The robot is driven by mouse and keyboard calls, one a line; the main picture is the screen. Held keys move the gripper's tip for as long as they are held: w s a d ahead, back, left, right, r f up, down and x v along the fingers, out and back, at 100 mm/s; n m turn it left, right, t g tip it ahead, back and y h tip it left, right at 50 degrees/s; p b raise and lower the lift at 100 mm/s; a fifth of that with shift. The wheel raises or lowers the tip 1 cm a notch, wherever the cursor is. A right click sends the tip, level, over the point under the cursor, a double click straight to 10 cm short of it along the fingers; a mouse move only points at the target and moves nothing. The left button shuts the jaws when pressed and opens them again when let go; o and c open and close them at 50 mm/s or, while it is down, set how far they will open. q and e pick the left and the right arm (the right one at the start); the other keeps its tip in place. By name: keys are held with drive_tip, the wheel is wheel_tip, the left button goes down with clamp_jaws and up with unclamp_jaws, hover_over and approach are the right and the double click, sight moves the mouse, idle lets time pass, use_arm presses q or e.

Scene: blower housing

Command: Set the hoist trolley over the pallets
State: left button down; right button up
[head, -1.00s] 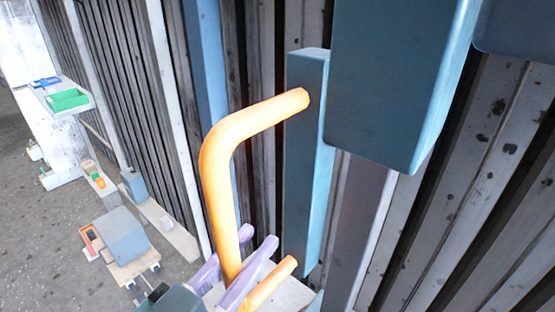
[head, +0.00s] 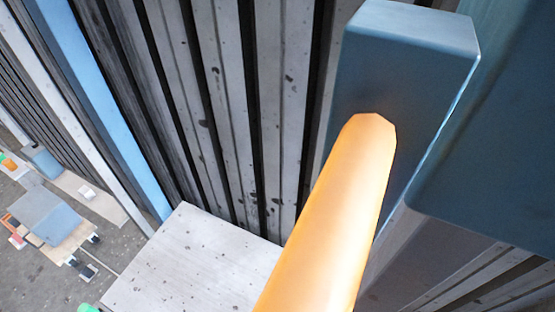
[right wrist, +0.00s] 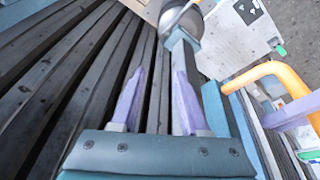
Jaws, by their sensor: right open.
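A thick orange bent bar (head: 330,225) runs up to a dark blue-grey block (head: 405,70) in the head view. It also shows in the right wrist view (right wrist: 272,72), at the right. I cannot tell which part is the hoist trolley. My right gripper (right wrist: 155,90) is open, with two purple fingers apart and nothing clearly between them. A grey bar with a round metal end (right wrist: 181,18) shows beyond its right finger. A purple finger-like piece (right wrist: 292,108), probably my left gripper, is beside the orange bar; its jaws are unclear. Neither gripper shows in the head view.
A blue-grey box (head: 45,218) sits on a light wooden base on the floor at the lower left, possibly a pallet. A pale speckled surface (head: 190,265) lies left of the orange bar. Ribbed grey wall panels (head: 225,110) stand close behind. A large dark teal body fills the right.

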idle(0.3)
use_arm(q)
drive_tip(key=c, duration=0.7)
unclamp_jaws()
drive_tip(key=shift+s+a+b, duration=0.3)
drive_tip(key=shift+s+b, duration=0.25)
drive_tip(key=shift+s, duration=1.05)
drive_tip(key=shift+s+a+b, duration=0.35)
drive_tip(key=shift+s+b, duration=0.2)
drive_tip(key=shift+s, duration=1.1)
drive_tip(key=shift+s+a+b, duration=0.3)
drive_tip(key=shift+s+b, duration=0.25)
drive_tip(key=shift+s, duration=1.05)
